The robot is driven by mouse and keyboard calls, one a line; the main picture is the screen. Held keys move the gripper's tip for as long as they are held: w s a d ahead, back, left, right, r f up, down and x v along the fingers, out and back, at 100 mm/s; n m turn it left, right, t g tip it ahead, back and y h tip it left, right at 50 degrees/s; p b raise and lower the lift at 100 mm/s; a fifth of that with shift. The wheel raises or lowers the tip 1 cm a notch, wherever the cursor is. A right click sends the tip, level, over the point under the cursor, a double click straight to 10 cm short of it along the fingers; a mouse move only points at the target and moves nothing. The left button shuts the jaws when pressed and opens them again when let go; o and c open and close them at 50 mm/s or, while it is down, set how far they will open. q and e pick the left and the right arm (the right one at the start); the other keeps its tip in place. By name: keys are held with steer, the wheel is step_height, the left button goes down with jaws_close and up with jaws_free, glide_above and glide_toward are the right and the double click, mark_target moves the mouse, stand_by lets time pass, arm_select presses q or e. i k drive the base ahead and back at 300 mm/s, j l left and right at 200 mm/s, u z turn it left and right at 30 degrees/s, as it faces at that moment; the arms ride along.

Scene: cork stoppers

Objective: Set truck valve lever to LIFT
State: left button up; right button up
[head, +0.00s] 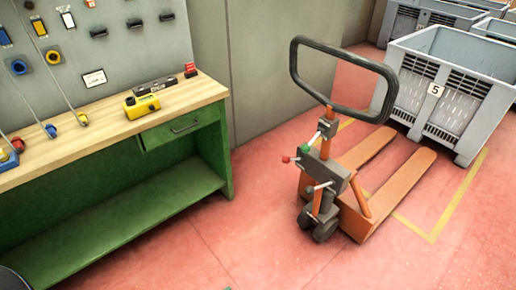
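An orange pallet truck (352,212) stands on the red floor right of the workbench, its two forks reaching toward the back right. Its dark loop handle (292,62) rises above the orange tiller. Small levers stick out on the left of the truck's head: one ends in a red knob (286,159), one in a green knob (304,149). A pale lever (318,187) sits lower, at the grey pump block. No lettering is readable, so I cannot tell which position the valve lever is in. Neither of my grippers is in view.
A grey crate marked 5 (462,82) stands behind the forks by a yellow floor line. The floor in front of the truck is clear.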

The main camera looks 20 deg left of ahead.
mark_target(305, 148)
steer(key=u, duration=0.3)
steer(key=i+l+u, duration=0.1)
steer(key=i+u, duration=0.15)
steer(key=i, duration=0.2)
steer(key=i+l+u, duration=0.2)
steer(key=i, duration=0.25)
